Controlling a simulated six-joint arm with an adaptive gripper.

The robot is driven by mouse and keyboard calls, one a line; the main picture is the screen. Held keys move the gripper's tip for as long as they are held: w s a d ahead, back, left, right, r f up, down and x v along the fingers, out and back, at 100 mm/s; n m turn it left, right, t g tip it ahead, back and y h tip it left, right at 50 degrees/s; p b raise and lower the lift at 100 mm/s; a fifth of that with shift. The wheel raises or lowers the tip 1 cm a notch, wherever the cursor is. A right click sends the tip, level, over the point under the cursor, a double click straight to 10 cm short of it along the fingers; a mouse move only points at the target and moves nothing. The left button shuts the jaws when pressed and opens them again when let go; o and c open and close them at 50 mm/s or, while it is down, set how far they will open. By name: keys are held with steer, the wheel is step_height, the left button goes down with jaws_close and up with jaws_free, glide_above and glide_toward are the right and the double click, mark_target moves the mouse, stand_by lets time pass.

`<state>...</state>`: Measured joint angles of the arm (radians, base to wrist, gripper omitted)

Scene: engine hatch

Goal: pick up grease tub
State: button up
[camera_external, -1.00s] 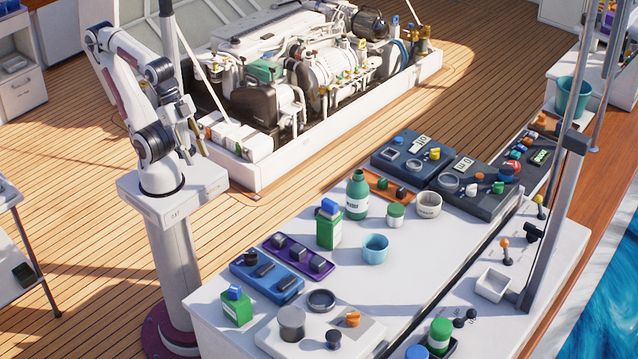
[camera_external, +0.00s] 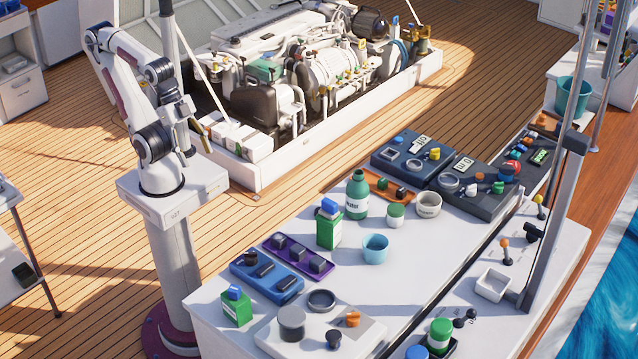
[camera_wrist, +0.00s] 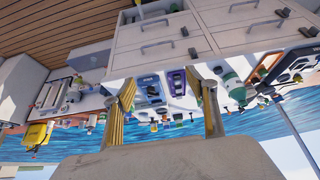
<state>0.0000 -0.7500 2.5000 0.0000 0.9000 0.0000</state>
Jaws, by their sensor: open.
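No label naming a grease tub is readable. A small white tub with a green lid (camera_external: 395,215) stands upright on the white bench and could be the grease tub. My gripper (camera_external: 201,131) is far to the left of both tubs, raised near my base and away from the bench. In the wrist view my gripper (camera_wrist: 168,95) has its yellowish fingers spread apart with nothing held between them. I cannot make out the tub in that tilted view.
Near the green-lidded tub are a green bottle (camera_external: 357,196), a light blue cup (camera_external: 375,249) and a green carton (camera_external: 328,226). Dark device trays (camera_external: 412,155) lie behind. A grey pole (camera_external: 555,215) rises at the right. The bench's middle front is clear.

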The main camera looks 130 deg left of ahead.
steer(key=shift+w, duration=0.1)
